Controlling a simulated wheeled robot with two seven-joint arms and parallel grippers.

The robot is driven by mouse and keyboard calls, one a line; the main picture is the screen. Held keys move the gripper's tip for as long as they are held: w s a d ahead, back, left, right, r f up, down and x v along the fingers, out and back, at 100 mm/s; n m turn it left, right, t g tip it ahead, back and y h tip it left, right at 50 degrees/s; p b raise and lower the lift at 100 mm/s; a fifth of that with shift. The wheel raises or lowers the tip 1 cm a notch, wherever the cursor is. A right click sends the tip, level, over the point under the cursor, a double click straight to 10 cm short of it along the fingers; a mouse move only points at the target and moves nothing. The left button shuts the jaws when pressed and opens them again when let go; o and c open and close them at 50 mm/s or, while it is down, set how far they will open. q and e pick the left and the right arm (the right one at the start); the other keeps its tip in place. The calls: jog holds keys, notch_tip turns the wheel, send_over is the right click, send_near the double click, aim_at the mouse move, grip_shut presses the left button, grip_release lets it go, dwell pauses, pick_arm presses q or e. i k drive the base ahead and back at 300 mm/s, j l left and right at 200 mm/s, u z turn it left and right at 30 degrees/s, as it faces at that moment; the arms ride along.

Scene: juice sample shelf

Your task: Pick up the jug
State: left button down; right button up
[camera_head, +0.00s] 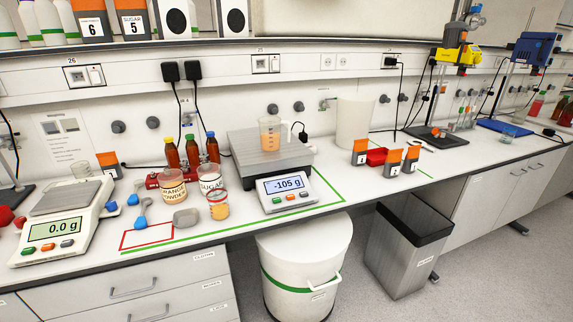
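The jug (270,134) is a clear measuring jug with an orange tint and markings. It stands upright on the grey platform of the large scale (268,158), near the middle of the bench. Its handle points to the right. The scale's display (287,191) reads -105 g. Neither of my grippers is in the view, and nothing touches the jug.
Brown bottles (172,154) and two labelled tubs (173,187) stand left of the scale. A smaller balance (60,218) reads 0.0 g. A white cylinder (355,121) and small orange-and-grey boxes (391,163) stand to the right. A bin (405,248) stands below.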

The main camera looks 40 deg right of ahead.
aim_at(270, 127)
jog(key=z, duration=1)
